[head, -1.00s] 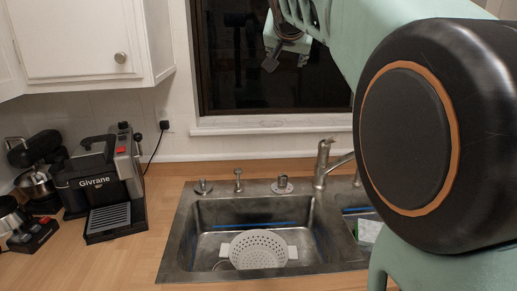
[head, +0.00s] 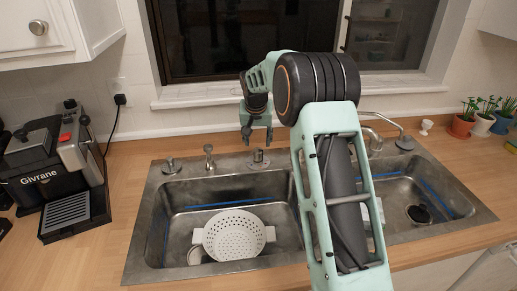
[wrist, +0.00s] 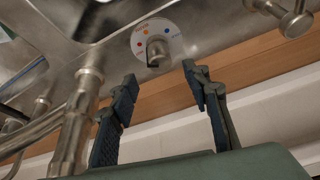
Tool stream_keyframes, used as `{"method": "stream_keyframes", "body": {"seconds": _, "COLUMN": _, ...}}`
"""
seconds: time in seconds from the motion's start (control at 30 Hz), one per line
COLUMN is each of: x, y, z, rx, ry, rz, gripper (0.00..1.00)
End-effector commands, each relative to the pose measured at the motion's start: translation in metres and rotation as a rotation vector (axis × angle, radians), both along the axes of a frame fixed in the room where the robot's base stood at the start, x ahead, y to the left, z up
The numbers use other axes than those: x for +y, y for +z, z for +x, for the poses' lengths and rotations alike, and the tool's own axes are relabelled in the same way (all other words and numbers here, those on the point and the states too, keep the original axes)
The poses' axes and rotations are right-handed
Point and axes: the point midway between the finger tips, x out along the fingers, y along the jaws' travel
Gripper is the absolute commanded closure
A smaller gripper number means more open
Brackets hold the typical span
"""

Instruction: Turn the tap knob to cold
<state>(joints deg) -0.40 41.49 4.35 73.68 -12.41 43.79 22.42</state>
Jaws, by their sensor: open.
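The tap knob (head: 259,158) is a small metal knob on a round plate at the sink's back edge. In the wrist view the knob (wrist: 157,52) shows close up, its white plate marked with red, orange and blue dots. A dark pointer tip faces down towards my fingers. My gripper (head: 258,141) is open and empty, just above and behind the knob in the head view. In the wrist view my gripper (wrist: 160,84) has one finger on each side below the knob, with no visible contact. The metal tap (head: 372,142) is partly hidden by my arm.
The steel sink (head: 140,235) has a white colander (head: 235,238) in its left basin. Two metal fittings (head: 209,157) stand left of the knob. The tap column (wrist: 75,125) rises close beside my left finger in the wrist view. A coffee machine (head: 55,180) stands left.

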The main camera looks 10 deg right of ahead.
Motion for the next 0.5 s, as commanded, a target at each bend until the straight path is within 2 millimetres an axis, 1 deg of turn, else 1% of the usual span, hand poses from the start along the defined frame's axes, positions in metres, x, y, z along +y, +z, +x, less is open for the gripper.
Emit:
{"method": "stream_keyframes", "body": {"seconds": 0.03, "x": -0.001, "y": -0.01, "z": 0.003, "rx": 0.004, "ry": 0.0, "rz": 0.0, "gripper": 0.56}}
{"method": "stream_keyframes", "body": {"seconds": 0.1, "x": -0.002, "y": -0.022, "z": 0.008, "rx": 0.004, "ry": 0.0, "rz": 0.0, "gripper": 0.56}}
{"method": "stream_keyframes", "body": {"seconds": 0.23, "x": -0.004, "y": -0.043, "z": 0.017, "rx": 0.003, "ry": -0.001, "rz": 0.0, "gripper": 0.56}}
{"method": "stream_keyframes", "body": {"seconds": 0.4, "x": -0.006, "y": -0.061, "z": 0.025, "rx": 0.0, "ry": -0.001, "rz": -0.001, "gripper": 0.56}}
{"method": "stream_keyframes", "body": {"seconds": 0.5, "x": -0.006, "y": -0.067, "z": 0.028, "rx": -0.001, "ry": -0.001, "rz": -0.001, "gripper": 0.56}}
